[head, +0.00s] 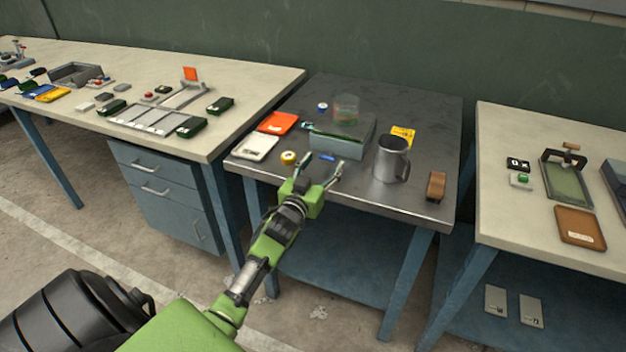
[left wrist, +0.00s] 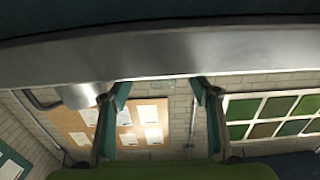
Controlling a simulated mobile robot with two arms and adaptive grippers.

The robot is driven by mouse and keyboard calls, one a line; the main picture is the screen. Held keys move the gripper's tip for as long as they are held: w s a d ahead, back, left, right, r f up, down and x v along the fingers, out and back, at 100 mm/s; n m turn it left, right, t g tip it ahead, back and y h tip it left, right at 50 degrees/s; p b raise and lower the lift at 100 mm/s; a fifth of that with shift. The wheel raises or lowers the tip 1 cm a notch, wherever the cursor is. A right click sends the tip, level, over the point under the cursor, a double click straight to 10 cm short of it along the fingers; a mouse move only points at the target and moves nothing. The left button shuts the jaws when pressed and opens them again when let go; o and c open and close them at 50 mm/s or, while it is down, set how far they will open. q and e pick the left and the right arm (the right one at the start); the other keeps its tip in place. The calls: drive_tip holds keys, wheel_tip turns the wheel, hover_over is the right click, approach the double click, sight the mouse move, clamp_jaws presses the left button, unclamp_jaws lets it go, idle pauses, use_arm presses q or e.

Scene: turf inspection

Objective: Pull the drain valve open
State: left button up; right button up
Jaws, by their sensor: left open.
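A grey-blue box (head: 345,147) with a clear cylinder (head: 346,110) on top stands on the dark middle table. A small blue part (head: 327,157) shows low at its front; I cannot tell for sure that it is the drain valve. My left gripper (head: 322,166) is open just in front of the box, its fingers on either side of the blue part in the picture. Contact cannot be told. In the left wrist view the two fingers (left wrist: 160,88) are apart with nothing visible between them, below a wide grey metallic band (left wrist: 240,62). My right gripper is out of view.
A metal mug (head: 391,160) and a brown block (head: 436,186) stand to the right. A yellow round item (head: 289,158), a white scale-like tray (head: 254,147) and an orange tray (head: 277,123) lie to the left. A yellow card (head: 404,133) lies behind the mug.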

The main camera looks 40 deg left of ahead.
use_arm(q)
drive_tip(key=v, duration=0.9)
drive_tip(key=s+d+f+m+g+h, duration=0.1)
drive_tip(key=s+d+f+g, duration=0.2)
drive_tip(key=f, duration=0.9)
drive_tip(key=s+d+f+g+h, duration=0.1)
drive_tip(key=s+d+f+g, duration=0.3)
drive_tip(key=f, duration=0.8)
drive_tip(key=s+d+f+m+h, duration=0.1)
drive_tip(key=s+f, duration=0.4)
drive_tip(key=f, duration=0.7)
drive_tip(key=s+d+f+m+g+h, duration=0.1)
drive_tip(key=s+d+f+g, duration=0.2)
drive_tip(key=s+f, duration=0.55)
drive_tip(key=s+d+f+m+g, duration=0.1)
drive_tip(key=s+d+f+g, duration=0.2)
drive_tip(key=s+f, duration=0.55)
drive_tip(key=s+d+f+g, duration=0.1)
drive_tip(key=s+f, duration=0.1)
drive_tip(key=s, duration=0.8)
drive_tip(key=s+d+f+m+g, duration=0.1)
drive_tip(key=s+f+g, duration=0.1)
drive_tip(key=s, duration=0.8)
drive_tip(key=shift+f, duration=0.35)
